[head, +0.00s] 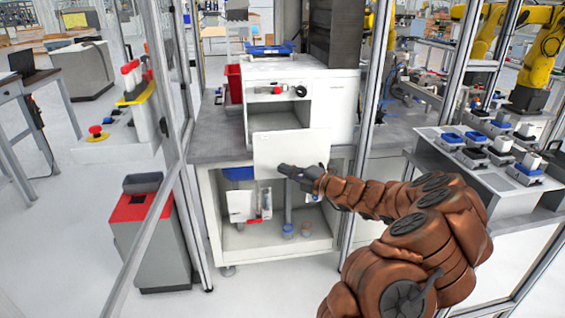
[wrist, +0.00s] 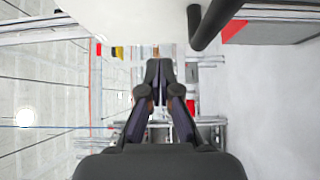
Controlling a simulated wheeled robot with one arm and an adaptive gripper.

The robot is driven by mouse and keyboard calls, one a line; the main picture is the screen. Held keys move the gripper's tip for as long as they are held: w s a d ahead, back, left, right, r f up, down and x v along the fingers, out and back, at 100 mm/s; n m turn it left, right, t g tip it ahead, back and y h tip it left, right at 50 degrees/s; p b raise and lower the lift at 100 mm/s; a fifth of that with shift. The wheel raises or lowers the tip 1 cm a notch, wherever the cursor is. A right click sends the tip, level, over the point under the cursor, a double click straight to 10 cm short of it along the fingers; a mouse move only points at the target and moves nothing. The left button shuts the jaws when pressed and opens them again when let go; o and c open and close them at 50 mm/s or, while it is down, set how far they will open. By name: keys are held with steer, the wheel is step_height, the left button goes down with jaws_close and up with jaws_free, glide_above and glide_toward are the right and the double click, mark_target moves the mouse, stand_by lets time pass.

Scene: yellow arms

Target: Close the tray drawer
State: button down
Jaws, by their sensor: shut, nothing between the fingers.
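The white machine (head: 338,95) stands on a grey bench in the middle of the head view. Its tray drawer (head: 290,146) is pulled out toward me. The drawer's white front panel hangs over the bench edge, and a dark cavity shows behind it. My gripper (head: 284,169) appears at the panel's lower edge in the head view; I cannot tell whether it touches the panel. In the wrist view my gripper (wrist: 160,75) has its fingers together with nothing between them. A white surface fills the top of the wrist view, beside a dark bar (wrist: 215,22).
The grey bench (head: 215,138) has an open lower shelf with small cups (head: 288,230) and a blue bin (head: 238,173). Metal frame posts (head: 365,110) stand on both sides. A red-topped bin (head: 135,207) is at the left. A parts table (head: 485,160) is at the right.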

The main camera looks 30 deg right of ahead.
mark_target(273, 158)
steer(key=shift+w+d+p, duration=0.15)
steer(key=shift+w+d, duration=0.05)
steer(key=shift+w, duration=0.5)
steer(key=shift+w+d+p, duration=0.1)
steer(key=shift+w+d, duration=0.1)
steer(key=shift+w, duration=0.55)
steer(key=shift+w+d+p, duration=0.15)
steer(key=shift+w+d, duration=0.05)
steer(key=shift+w, duration=0.5)
steer(key=shift+w, duration=0.1)
